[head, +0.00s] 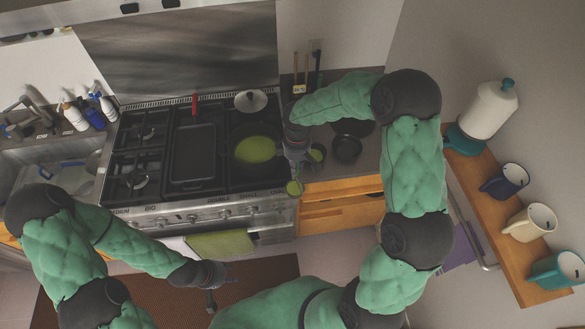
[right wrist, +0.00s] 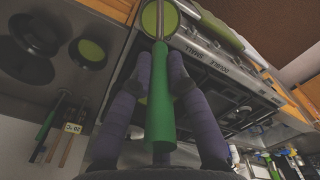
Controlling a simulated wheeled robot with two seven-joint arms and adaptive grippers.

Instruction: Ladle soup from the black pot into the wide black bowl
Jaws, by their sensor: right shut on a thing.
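The black pot (head: 237,133) with green soup (head: 255,150) sits on the right side of the stove. My right gripper (head: 297,154) is shut on the ladle's green handle (right wrist: 160,105), between pot and bowls. The ladle's head (head: 294,188) holds green soup and hangs over the counter's front edge; it also shows in the right wrist view (right wrist: 160,18). Two empty black dishes stand on the counter, a near one (head: 347,149) and one behind (head: 355,128); I cannot tell which is the wide bowl. A smaller bowl (head: 317,153) contains green. My left gripper (head: 215,297) is low over the floor, apparently empty; its jaw opening is unclear.
A griddle pan (head: 193,155) and a lid (head: 250,100) are on the stove. Several mugs, one cream (head: 530,222), and a paper towel roll (head: 487,110) line the right shelf. A green towel (head: 220,243) hangs from the stove front.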

